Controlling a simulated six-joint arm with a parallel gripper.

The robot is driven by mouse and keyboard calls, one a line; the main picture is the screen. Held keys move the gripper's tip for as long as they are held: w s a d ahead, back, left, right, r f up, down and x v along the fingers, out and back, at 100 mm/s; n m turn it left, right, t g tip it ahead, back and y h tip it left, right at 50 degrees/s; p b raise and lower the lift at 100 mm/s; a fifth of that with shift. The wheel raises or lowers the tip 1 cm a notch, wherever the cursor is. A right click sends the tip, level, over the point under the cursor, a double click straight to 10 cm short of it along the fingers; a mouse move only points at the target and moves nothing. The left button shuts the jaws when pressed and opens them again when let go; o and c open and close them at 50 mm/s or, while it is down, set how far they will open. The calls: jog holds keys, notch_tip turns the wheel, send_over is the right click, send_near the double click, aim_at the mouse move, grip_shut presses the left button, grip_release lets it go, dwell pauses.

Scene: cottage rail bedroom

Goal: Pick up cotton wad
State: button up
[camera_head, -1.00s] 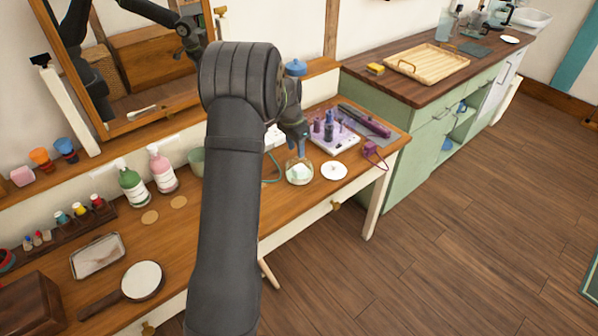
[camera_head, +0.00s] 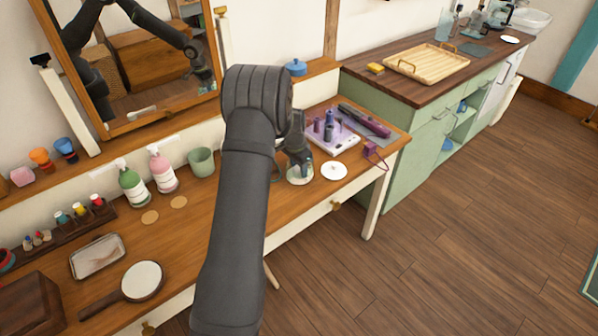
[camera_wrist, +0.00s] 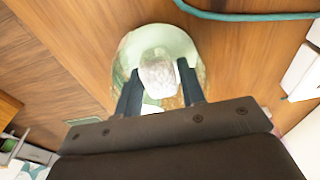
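The cotton wad (camera_wrist: 158,77) is a white, rounded tuft inside a pale green glass jar (camera_wrist: 190,46) in the wrist view. My gripper (camera_wrist: 158,73) is open, with one dark finger on each side of the wad. The fingertips are at the jar's mouth or just inside it; I cannot tell whether they touch the wad. In the head view, my gripper (camera_head: 303,162) is over the jar (camera_head: 299,178) on the wooden dressing table (camera_head: 225,215) and partly hides it. The wad is not clear there.
A white disc (camera_head: 334,171) lies right of the jar. A pale tray (camera_head: 335,140) with purple bottles stands behind it. A green cup (camera_head: 201,162) and pump bottles (camera_head: 162,170) stand to the left. A teal cord (camera_wrist: 245,14) runs near the jar.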

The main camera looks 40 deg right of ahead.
jog(key=c, duration=0.7)
notch_tip(320, 180, up, 10)
